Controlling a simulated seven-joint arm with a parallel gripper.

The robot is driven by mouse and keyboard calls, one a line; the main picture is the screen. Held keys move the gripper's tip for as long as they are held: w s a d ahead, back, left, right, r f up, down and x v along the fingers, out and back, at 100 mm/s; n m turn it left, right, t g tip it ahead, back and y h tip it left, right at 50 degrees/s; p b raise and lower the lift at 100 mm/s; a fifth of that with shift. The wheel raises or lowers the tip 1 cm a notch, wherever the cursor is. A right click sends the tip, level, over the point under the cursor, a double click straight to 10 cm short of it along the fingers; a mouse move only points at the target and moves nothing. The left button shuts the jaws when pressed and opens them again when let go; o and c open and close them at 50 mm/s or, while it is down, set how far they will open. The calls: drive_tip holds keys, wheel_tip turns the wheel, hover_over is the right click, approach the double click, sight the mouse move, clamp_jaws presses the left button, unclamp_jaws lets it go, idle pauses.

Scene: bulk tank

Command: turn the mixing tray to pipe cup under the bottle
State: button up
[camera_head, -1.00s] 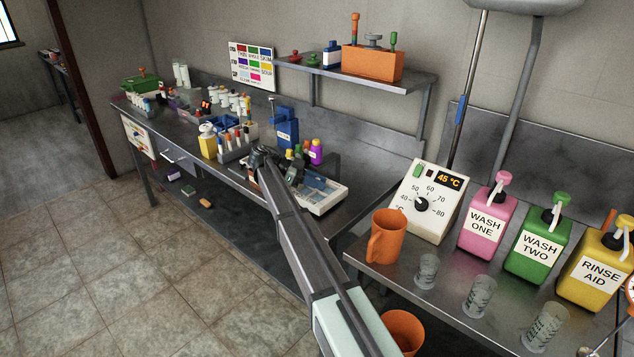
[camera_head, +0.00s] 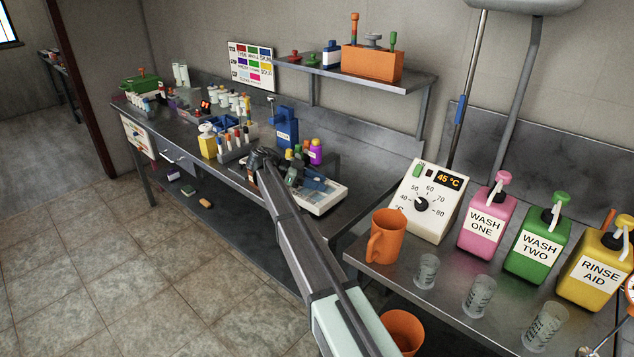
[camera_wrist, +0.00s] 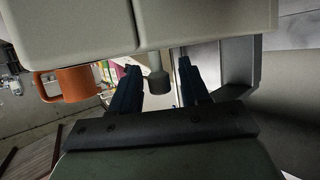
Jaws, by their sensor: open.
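My gripper (camera_head: 258,160) is at the front of the long steel bench, just left of a low white tray-like unit (camera_head: 322,200) with blue and dark parts on it. A tall blue bottle-shaped thing (camera_head: 286,128) stands behind the gripper. In the wrist view, my gripper (camera_wrist: 160,90) has its two dark fingers spread, with a grey knob-like cylinder (camera_wrist: 157,82) showing between them. I cannot tell whether they touch it. My arm covers part of the white unit's surroundings. I cannot clearly pick out the mixing tray or its pipe cup.
Small colour-capped bottles (camera_head: 315,152) stand behind the white unit. A marker rack (camera_head: 238,148) and a yellow bottle (camera_head: 208,146) are left of the gripper. An orange jug (camera_head: 386,236) and wash bottles (camera_head: 487,216) stand on the near right bench. A shelf (camera_head: 350,75) hangs above.

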drive_tip(key=n+t, duration=0.2)
drive_tip(key=t, duration=0.1)
drive_tip(key=n+t, duration=0.1)
drive_tip(key=n, duration=0.1)
drive_tip(key=shift+s+t, duration=0.3)
drive_tip(key=n+t+y, duration=0.1)
drive_tip(key=n+t, duration=0.1)
drive_tip(key=n+t+y, duration=0.1)
drive_tip(key=n+t, duration=0.1)
drive_tip(key=shift+w+t+y, duration=0.1)
drive_tip(key=shift+t+y, duration=0.2)
drive_tip(key=shift+t, duration=0.1)
drive_tip(key=shift+a+r+n, duration=0.15)
drive_tip(key=shift+a+n, duration=0.15)
drive_tip(key=s+a+r+m+g+h, duration=0.2)
drive_tip(key=s+a+r+m+g, duration=0.3)
drive_tip(key=s+a, duration=0.4)
drive_tip(key=shift+s+m, duration=0.25)
drive_tip(key=shift+m, duration=0.05)
